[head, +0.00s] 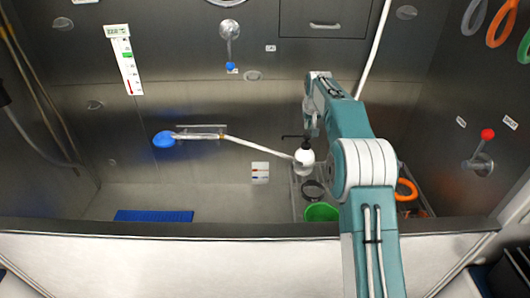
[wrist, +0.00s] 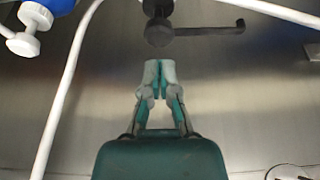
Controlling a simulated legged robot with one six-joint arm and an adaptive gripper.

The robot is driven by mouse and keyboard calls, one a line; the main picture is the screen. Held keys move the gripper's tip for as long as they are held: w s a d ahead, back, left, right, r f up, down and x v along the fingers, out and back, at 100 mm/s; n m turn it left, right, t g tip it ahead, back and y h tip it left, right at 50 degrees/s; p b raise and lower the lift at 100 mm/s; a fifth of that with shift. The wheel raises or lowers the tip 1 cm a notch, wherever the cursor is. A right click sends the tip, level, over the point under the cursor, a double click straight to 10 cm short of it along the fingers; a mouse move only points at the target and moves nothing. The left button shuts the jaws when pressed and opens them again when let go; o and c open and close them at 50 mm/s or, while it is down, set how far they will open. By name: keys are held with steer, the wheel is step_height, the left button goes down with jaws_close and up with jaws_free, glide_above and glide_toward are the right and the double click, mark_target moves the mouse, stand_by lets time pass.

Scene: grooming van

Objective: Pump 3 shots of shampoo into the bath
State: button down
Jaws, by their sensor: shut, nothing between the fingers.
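A white pump bottle (head: 304,158) with a black pump stands upright right of the bath's middle. Its black spout (head: 291,136) points left in the head view. In the wrist view the black pump head (wrist: 159,31) is just beyond my fingertips, with its spout (wrist: 215,30) pointing right. My gripper (head: 311,128) is shut and empty, close to the pump top; in the wrist view its fingertips (wrist: 160,72) appear apart from the pump head. I cannot tell the exact gap. The steel bath (head: 230,203) lies behind a pale front wall. Any bottle label is unreadable.
A wire rack (head: 296,205) around the bottle's base holds a green bowl (head: 321,212) and a dark round item (head: 312,190). A blue shower head (head: 164,139) and its white hose (head: 255,146) run left of the bottle. A blue mat (head: 154,216) lies at left.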

mark_target(307, 134)
steer(key=shift+f, duration=0.15)
stand_by(0.5)
steer(key=shift+f, duration=1.85)
steer(key=shift+r, duration=1.95)
steer(key=shift+f, duration=0.1)
steer(key=shift+f, duration=1.8)
steer(key=shift+r, duration=1.9)
steer(key=shift+f, duration=0.2)
